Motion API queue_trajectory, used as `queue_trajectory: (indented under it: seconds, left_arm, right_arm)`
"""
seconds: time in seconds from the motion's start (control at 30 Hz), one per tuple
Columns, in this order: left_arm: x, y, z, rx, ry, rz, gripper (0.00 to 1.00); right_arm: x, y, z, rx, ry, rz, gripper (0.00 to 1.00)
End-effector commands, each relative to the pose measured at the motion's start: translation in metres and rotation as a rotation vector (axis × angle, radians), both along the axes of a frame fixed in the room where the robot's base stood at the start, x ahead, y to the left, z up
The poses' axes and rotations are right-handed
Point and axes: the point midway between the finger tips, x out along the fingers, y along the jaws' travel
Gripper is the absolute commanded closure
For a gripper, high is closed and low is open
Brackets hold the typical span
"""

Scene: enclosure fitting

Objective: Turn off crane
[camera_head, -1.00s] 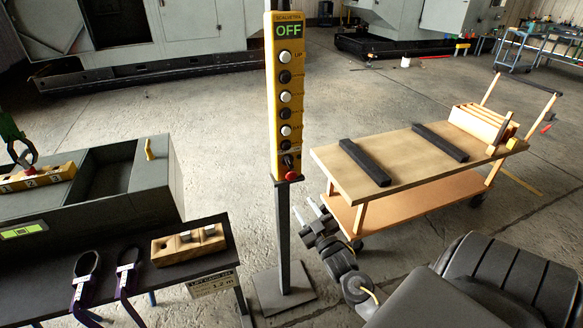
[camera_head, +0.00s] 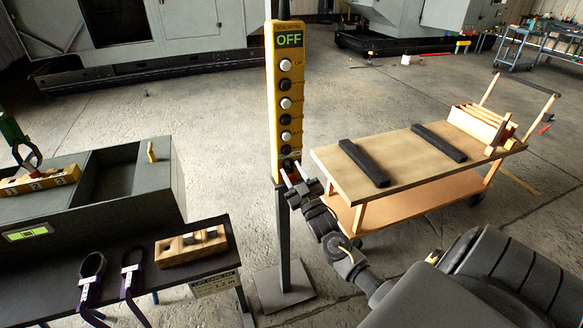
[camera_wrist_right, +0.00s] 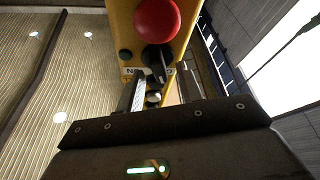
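The yellow crane control pendant (camera_head: 286,100) hangs upright at a grey post in the head view. Its green display (camera_head: 289,40) reads OFF, above a column of white and black buttons. In the right wrist view, a red mushroom button (camera_wrist_right: 157,18) and a black rotary switch (camera_wrist_right: 157,60) show on its end. My right gripper (camera_head: 292,172) is at the pendant's lower end, which it partly covers. In the right wrist view its two fingers (camera_wrist_right: 163,92) are apart, with the switch beyond and between them; contact is unclear. My left gripper is not in view.
A wooden cart (camera_head: 350,190) with two black bars stands right of the post. At left are a grey enclosure (camera_head: 150,205), a dark hook (camera_head: 28,155) over a yellow numbered bar (camera_head: 55,177), and a table with purple slings (camera_head: 90,270). Open floor lies behind.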

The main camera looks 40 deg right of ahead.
Motion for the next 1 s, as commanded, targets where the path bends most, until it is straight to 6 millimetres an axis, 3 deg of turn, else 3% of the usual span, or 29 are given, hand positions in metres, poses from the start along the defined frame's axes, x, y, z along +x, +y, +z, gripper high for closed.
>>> queue_trajectory:
  seconds: [0.4,0.7,0.83,1.0]
  left_arm:
    - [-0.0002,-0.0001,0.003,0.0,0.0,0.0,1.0]
    - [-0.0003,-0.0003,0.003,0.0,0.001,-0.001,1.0]
    - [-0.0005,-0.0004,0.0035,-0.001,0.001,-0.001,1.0]
    - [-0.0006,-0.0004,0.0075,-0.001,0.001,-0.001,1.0]
  right_arm:
    - [0.0094,-0.002,0.0031,0.0,0.001,0.0,0.64]
    - [0.0093,-0.0019,0.0031,0.0,0.001,0.0,1.0]
    - [0.0093,-0.0021,0.0035,-0.01,0.005,0.0,1.0]
    - [0.0093,-0.0027,0.0047,-0.157,0.056,0.001,1.0]
